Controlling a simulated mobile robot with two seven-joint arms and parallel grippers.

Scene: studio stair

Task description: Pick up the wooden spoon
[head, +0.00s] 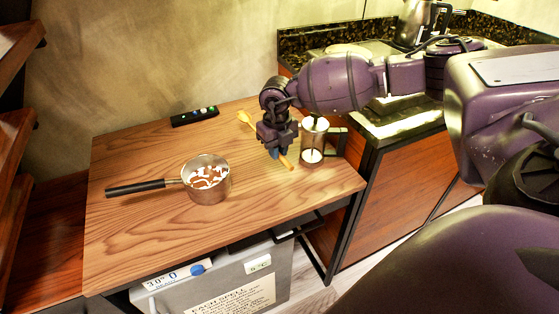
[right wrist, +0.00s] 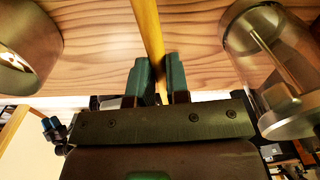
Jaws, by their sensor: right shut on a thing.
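The wooden spoon (head: 244,118) is at the right part of the wooden table, its bowl toward the back and its handle end toward the front. My right gripper (head: 278,154) comes down over the handle and hides its middle. In the right wrist view the handle (right wrist: 148,28) runs between the two teal fingers of my right gripper (right wrist: 159,72), which is shut on it. I cannot tell whether the spoon touches the table or is slightly raised. My left gripper is not in view.
A French press (head: 313,145) stands close to the right of my right gripper. A saucepan (head: 207,181) with white and brown pieces inside is to the left, its handle pointing left. A dark remote-like device (head: 195,116) lies at the back. The wooden table's (head: 140,240) front is clear.

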